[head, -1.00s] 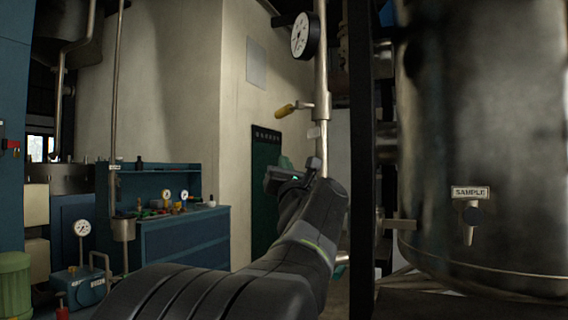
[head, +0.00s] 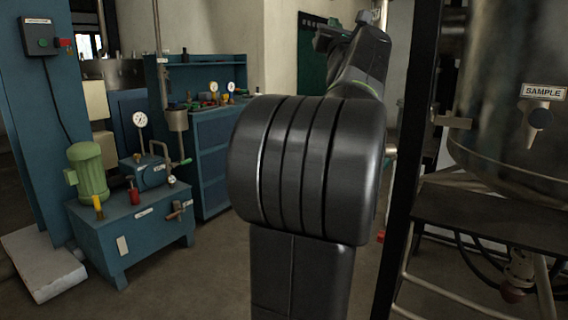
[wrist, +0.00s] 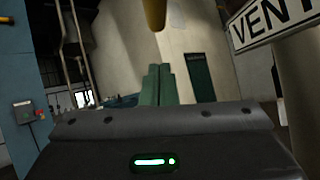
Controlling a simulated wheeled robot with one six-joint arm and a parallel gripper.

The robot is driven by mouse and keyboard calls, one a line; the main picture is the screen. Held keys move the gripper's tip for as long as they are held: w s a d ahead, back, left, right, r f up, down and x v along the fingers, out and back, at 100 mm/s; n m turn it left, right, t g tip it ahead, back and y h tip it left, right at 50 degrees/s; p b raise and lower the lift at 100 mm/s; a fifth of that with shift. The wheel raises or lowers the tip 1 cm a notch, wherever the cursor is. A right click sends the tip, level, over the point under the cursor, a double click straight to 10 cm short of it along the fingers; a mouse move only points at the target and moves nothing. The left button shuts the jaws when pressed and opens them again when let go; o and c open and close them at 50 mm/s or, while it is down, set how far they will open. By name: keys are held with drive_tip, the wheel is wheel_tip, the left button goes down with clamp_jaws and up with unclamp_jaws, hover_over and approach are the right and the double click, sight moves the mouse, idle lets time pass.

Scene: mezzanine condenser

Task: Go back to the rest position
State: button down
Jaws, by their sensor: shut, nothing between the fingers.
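My gripper (head: 322,40) shows small at the top of the head view, at the end of my raised dark arm, partly hidden by the wrist. In the wrist view its two green fingers (wrist: 158,84) stand together with nothing between them. A yellow handle (wrist: 154,14) hangs at the top edge of the wrist view, above the fingers and apart from them. A white VENT sign (wrist: 262,22) is at the upper right of that view, beside a pale pipe.
A steel tank with a SAMPLE tap (head: 538,122) stands close on the right, behind a dark post (head: 412,150). A blue pump unit (head: 130,230) with a green motor (head: 88,172) stands at left. A blue workbench (head: 215,150) is behind. Some floor between is clear.

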drive_tip(key=r+p, duration=0.1)
drive_tip(key=p, duration=0.2)
drive_tip(key=r+g+p, duration=0.1)
drive_tip(key=p, duration=0.2)
drive_tip(key=shift+s+d+p, duration=0.1)
drive_tip(key=shift+d+p, duration=0.25)
drive_tip(key=shift+p, duration=0.05)
drive_tip(key=shift+s+d+g+p, duration=0.15)
drive_tip(key=shift+g+p, duration=0.15)
drive_tip(key=shift+p, duration=0.55)
drive_tip(key=s+g+p, duration=0.1)
drive_tip(key=p, duration=0.4)
drive_tip(key=shift+s+d+n+p, duration=0.1)
drive_tip(key=shift+d+n+p, duration=0.05)
drive_tip(key=shift+n+p, duration=0.2)
drive_tip(key=shift+s+f+g+p, duration=0.2)
drive_tip(key=shift+g+p, duration=0.3)
drive_tip(key=shift+p, duration=0.4)
drive_tip(key=shift+w+f+b, duration=0.15)
drive_tip(key=shift+f+b, duration=0.1)
drive_tip(key=shift+b, duration=0.55)
drive_tip(key=t+b, duration=0.1)
drive_tip(key=b, duration=0.2)
drive_tip(key=shift+w+b, duration=0.3)
